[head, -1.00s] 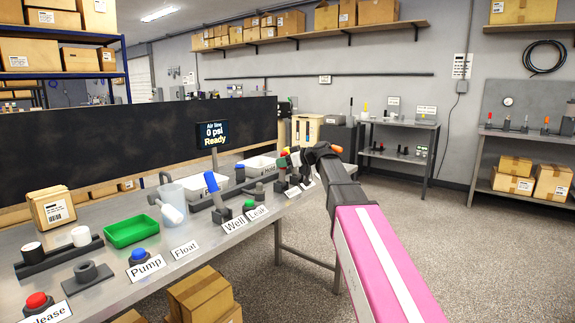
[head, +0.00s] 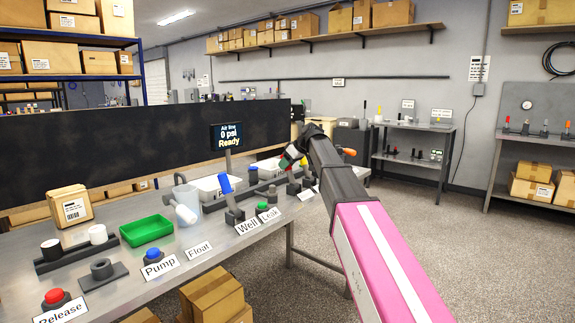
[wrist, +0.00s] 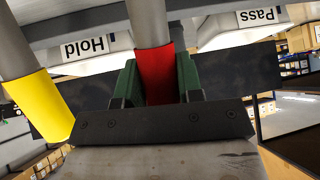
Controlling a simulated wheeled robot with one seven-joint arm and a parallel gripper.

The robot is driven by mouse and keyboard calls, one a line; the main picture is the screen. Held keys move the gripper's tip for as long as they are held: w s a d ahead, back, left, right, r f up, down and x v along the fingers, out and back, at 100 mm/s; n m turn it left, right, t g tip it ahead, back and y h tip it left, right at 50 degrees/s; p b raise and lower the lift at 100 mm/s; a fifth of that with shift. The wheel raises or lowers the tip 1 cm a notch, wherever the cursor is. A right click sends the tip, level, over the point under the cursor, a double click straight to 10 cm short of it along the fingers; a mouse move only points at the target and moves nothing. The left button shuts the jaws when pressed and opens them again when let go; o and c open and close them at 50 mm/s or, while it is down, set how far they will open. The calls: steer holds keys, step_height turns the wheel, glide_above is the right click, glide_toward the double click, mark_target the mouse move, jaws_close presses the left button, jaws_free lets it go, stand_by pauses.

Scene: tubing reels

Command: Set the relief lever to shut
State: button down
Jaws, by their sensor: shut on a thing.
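In the head view my gripper (head: 291,156) is at the far end of the bench, and my own arm and wrist largely hide the lever. A yellow-handled lever (wrist: 35,100) stands apart from the jaws on the left in the wrist view. No relief label can be read, and the lever's base and end marks are hidden.
A blue-handled lever (head: 228,192) stands nearer on the bench (head: 215,262), by the Well sign (head: 247,227). Trays marked Hold (wrist: 85,47) and Pass (wrist: 261,16) lie beyond the handles. A monitor (head: 226,136) reads 0 psi, Ready. Floor right of the bench is clear.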

stand_by(0.3)
steer(key=c, duration=0.8)
jaws_free()
steer(key=shift+w+a, duration=0.1)
steer(key=v, duration=1)
steer(key=shift+d+r, duration=0.2)
steer(key=shift+r, duration=0.1)
